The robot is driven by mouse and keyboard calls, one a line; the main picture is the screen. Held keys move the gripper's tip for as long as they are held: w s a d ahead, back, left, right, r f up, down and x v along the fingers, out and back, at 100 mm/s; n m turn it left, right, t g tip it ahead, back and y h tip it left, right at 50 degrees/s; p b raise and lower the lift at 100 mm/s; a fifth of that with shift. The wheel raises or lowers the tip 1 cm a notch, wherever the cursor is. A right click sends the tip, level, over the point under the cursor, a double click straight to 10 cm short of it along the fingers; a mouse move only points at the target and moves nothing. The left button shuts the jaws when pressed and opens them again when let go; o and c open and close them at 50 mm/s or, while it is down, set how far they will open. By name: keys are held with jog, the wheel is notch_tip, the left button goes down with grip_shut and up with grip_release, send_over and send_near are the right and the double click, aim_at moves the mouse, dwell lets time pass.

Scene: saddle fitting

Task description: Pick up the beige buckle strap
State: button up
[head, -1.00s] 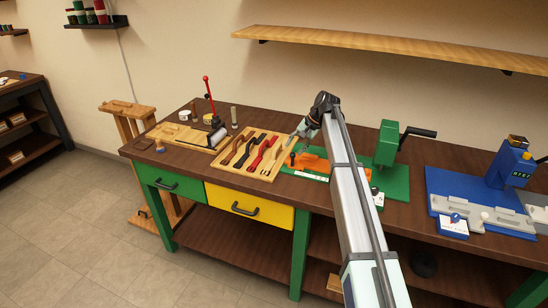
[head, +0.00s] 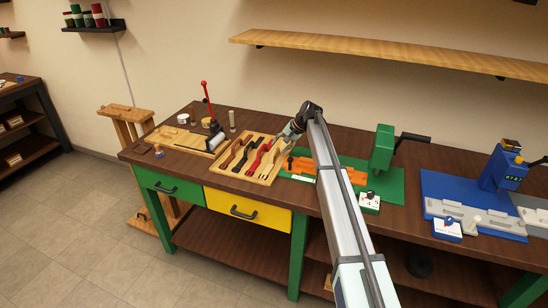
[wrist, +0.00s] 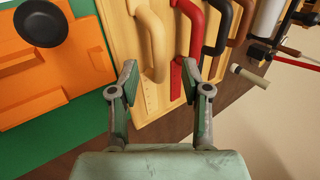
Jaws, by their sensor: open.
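The beige buckle strap (wrist: 154,42) lies in the wooden tray (wrist: 115,18), at the end of a row of straps. In the wrist view it sits ahead of my gripper (wrist: 161,80), roughly between the two fingertips. My gripper is open and empty, and the right finger is close to the red strap (wrist: 188,50). In the head view my gripper (head: 287,137) is over the back right part of the tray, and my arm partly hides that area. I cannot tell how high the fingertips are above the strap.
A black strap (wrist: 220,25) and a brown strap lie beyond the red one. An orange fixture (wrist: 45,75) on a green base is just left of the tray in the wrist view. A green press (head: 383,150) and a blue machine (head: 500,168) stand farther right on the bench.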

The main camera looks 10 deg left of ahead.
aim_at(275, 151)
jog(key=shift+p+x, duration=1.35)
jog(key=shift+x, duration=1.5)
jog(key=shift+s, duration=0.1)
grip_shut()
